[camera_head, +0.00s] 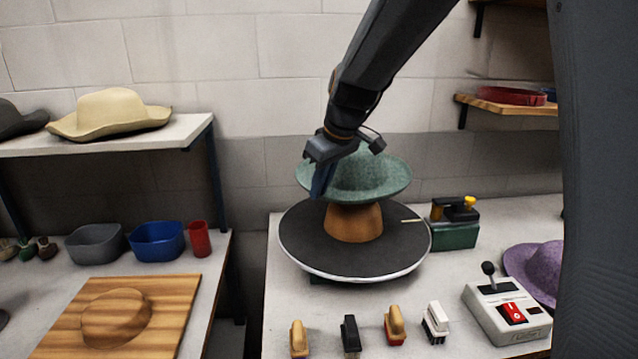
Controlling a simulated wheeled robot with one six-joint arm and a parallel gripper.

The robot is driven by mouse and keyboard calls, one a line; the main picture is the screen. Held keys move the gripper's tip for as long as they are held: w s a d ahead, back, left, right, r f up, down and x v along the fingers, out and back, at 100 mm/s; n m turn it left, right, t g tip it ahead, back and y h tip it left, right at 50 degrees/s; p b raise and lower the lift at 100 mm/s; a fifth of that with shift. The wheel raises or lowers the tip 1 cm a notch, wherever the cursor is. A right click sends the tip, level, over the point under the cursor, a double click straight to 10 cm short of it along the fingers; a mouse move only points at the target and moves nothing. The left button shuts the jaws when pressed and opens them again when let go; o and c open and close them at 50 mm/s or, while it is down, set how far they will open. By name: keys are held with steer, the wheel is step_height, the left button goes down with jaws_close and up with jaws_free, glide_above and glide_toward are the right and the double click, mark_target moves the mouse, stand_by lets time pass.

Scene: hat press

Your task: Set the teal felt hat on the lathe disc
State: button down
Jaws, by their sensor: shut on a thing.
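The teal felt hat (372,177) is upright, brim out and level, over the middle of the lathe disc. My gripper (322,183) comes down from above and is shut on the left side of its brim. A brown wooden block (353,222) stands on the dark round lathe disc (310,243), directly under the hat. The block's top is hidden by the brim, so I cannot tell whether the hat rests on it. Part of the crown is hidden behind my gripper.
A control box (507,310) with a lever and red switch stands front right, beside a purple hat (540,268). A green device (454,226) is right of the disc. Several brushes (351,335) line the front. A wooden board (165,325) lies on the left table.

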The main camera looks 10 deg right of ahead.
steer(key=shift+f+b, duration=4.15)
steer(key=shift+f, duration=2.1)
steer(key=shift+f+b, duration=0.55)
steer(key=shift+f, duration=0.5)
